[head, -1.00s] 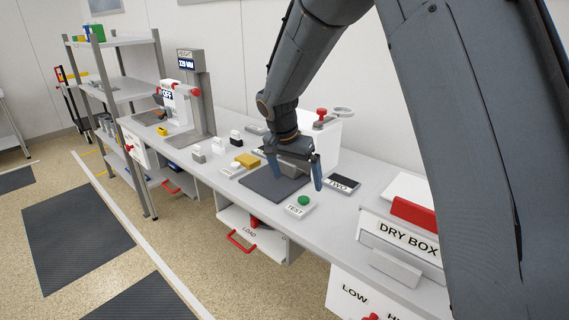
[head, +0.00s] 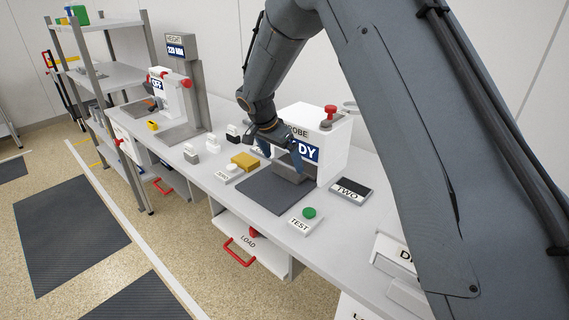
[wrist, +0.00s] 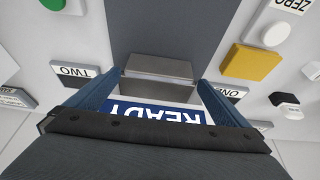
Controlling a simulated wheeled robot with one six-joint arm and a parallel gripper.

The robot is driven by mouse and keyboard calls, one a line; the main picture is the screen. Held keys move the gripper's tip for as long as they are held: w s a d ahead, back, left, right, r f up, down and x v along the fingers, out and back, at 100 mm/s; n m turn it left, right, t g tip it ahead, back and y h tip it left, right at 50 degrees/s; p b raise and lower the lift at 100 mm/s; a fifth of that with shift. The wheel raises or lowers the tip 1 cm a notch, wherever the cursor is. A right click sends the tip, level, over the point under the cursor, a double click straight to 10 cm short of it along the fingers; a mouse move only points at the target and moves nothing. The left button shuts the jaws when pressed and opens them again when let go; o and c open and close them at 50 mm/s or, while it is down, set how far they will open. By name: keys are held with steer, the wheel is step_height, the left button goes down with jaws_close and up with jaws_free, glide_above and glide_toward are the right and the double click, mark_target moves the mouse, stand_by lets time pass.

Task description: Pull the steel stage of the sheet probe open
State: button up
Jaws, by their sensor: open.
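The sheet probe (head: 318,134) is a white box with a red knob on top and a blue display, partly hidden by my gripper; the wrist view shows READY on it (wrist: 158,113). Its steel stage (head: 292,168) is a grey metal block low at the probe's front, above the back of a dark grey mat (head: 268,192). In the wrist view the steel stage (wrist: 158,67) appears between my two blue fingers. My gripper (head: 281,160) is open, close to the probe's front; it also shows in the wrist view (wrist: 158,80). I cannot tell whether the fingers touch the stage.
A TEST block with a green button (head: 309,213) sits right of the mat, and a TWO block (head: 351,190) is behind it. A yellow block (head: 244,161) and a ZERO button (head: 231,169) are on the left. A height gauge (head: 178,75) stands farther left.

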mark_target(285, 164)
steer(key=shift+p+x, duration=0.55)
steer(key=shift+x, duration=1.7)
